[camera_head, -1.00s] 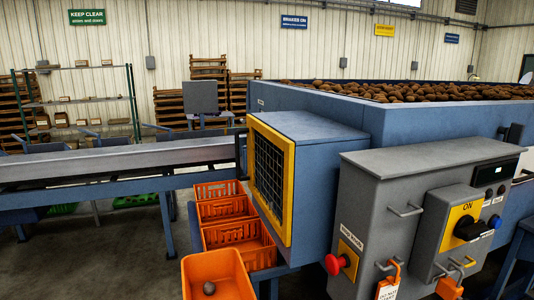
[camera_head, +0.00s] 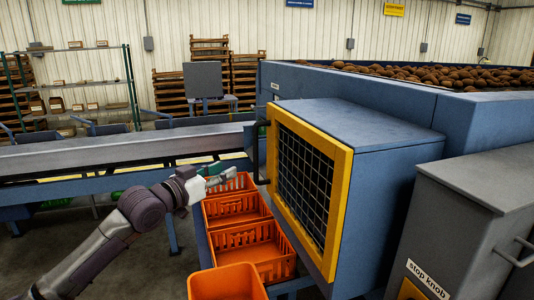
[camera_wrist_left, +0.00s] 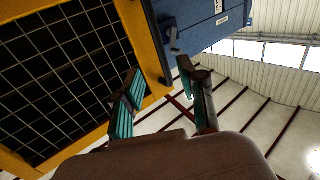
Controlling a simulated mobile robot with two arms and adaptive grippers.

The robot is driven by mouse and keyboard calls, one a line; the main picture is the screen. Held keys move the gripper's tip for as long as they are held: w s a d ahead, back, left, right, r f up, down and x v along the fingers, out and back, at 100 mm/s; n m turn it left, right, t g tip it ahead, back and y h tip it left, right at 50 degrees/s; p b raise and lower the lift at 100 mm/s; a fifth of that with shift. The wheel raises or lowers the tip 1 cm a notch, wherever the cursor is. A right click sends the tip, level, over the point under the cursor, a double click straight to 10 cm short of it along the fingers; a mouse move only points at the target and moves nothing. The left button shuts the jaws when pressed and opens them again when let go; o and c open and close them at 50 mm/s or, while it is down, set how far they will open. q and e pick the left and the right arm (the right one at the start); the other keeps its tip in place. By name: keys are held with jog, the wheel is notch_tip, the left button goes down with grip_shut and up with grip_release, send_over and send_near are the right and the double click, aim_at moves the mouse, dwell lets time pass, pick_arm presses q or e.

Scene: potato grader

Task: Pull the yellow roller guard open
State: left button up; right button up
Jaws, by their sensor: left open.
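The yellow roller guard (camera_head: 340,200) is a yellow frame with dark wire mesh on the front of a blue housing, and it looks closed. Its dark upright handle (camera_head: 263,152) is on the frame's left edge. My left gripper (camera_head: 228,174) is open, just left of the handle and apart from it. In the left wrist view the gripper (camera_wrist_left: 158,88) has its two teal-lined fingers spread, with the yellow frame (camera_wrist_left: 145,45) behind and a dark handle part between and beyond them. My right gripper is not in view.
Orange crates (camera_head: 235,209) stand below and left of the guard. A conveyor (camera_head: 110,148) runs behind my left arm. A grey control box (camera_head: 465,225) stands at the right, near the housing (camera_head: 380,150). Potatoes fill the blue bin (camera_head: 330,75) at the back.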

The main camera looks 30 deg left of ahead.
aim_at(254, 156)
pick_arm(q)
jog(key=w+p, duration=0.1)
jog(key=w, duration=0.3)
jog(key=w+d+p, duration=0.1)
jog(key=w+p, duration=0.1)
jog(key=w, duration=0.1)
jog(key=w+p, duration=0.1)
jog(key=w, duration=0.3)
jog(key=shift+w+d+r, duration=0.2)
jog(key=shift+w+d, duration=0.1)
jog(key=shift+w, duration=0.05)
jog(key=shift+w+f, duration=0.2)
jog(key=shift+w, duration=0.5)
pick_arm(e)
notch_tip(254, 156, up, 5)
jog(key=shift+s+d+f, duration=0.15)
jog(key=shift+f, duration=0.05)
pick_arm(q)
grip_shut()
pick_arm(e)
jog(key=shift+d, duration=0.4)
